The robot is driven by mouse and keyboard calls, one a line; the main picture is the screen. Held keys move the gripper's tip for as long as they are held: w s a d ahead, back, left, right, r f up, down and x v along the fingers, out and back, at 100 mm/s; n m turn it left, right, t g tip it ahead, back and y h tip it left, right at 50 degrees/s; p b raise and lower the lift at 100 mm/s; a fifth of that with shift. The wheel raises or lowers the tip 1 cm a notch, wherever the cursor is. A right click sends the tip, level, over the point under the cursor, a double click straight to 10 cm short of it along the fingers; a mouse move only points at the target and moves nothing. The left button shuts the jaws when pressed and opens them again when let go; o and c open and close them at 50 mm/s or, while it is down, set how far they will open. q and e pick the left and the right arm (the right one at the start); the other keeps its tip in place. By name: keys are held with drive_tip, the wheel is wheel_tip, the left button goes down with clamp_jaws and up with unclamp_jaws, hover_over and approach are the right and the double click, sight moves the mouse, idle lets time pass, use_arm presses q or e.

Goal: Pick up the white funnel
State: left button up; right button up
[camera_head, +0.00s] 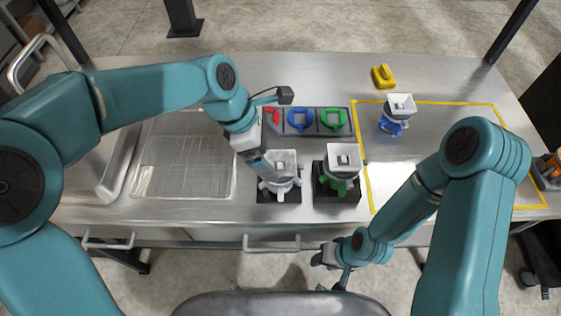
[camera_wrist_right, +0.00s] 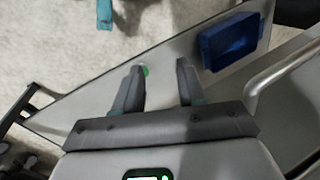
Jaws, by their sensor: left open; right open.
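A white funnel (camera_head: 283,163) with a square open top and pale lobes below sits on a black stand (camera_head: 280,196) at the middle of the counter. My left gripper (camera_head: 268,172) is open at its left side, overlapping its edge in the head view; I cannot tell whether it touches. A similar white square top (camera_head: 344,157) sits over a green part on a stand to the right, and another (camera_head: 401,105) sits over a blue part farther back. My right gripper (camera_head: 326,259) is low at the counter's front edge; the right wrist view shows its fingers (camera_wrist_right: 156,88) apart and empty.
A grey rack (camera_head: 311,131) with red, blue and green pieces lies behind the stands. A yellow piece (camera_head: 383,77) lies farther back. Yellow tape (camera_head: 460,103) outlines a mostly clear area at right. A blue bin (camera_wrist_right: 232,42) shows in the wrist view.

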sight(277, 164)
use_arm(q)
drive_tip(key=x, duration=0.4)
drive_tip(key=shift+w+f+p, duration=0.1)
drive_tip(key=shift+w+p, duration=0.15)
drive_tip(key=shift+p, duration=0.05)
drive_tip(key=c, duration=1.1)
drive_tip(key=shift+c, duration=0.2)
